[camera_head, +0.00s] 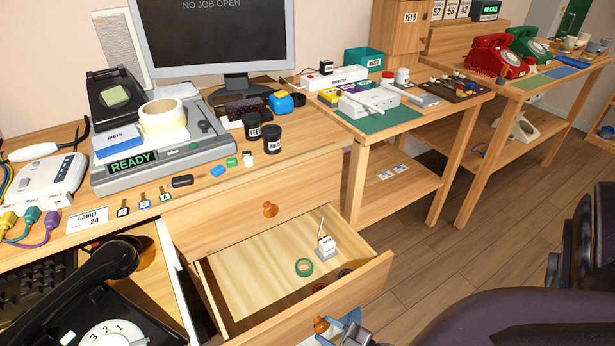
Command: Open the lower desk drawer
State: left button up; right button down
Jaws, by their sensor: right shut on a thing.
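The lower desk drawer (368,281) is pulled well out from the desk, and its pale wooden inside shows. In it lie a green tape roll (304,267), a small white labelled item (327,246) and dark round things partly hidden by the front panel. Its round orange-brown knob (321,324) is at the bottom of the view. My right gripper (334,327) is shut on this knob, with much of it cut off by the picture's lower edge. The upper drawer (235,213), with its own knob (270,209), is shut. My left gripper is not in view.
A dark chair (500,305) fills the lower right, near the open drawer. A black dial phone (95,310) stands at the lower left. The desk top holds a monitor (215,35) and a grey device (165,150). Bare floor (425,245) shows right of the drawer.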

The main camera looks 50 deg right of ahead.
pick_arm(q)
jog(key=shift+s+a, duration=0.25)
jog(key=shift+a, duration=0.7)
pick_arm(e)
jog(key=s+a, duration=0.2)
jog(key=s, duration=0.7)
jog(key=shift+a, duration=0.3)
jog(key=shift+f, duration=0.1)
jog(key=c, duration=1)
grip_release()
jog(key=shift+w, duration=0.1)
jog(key=shift+o, duration=0.2)
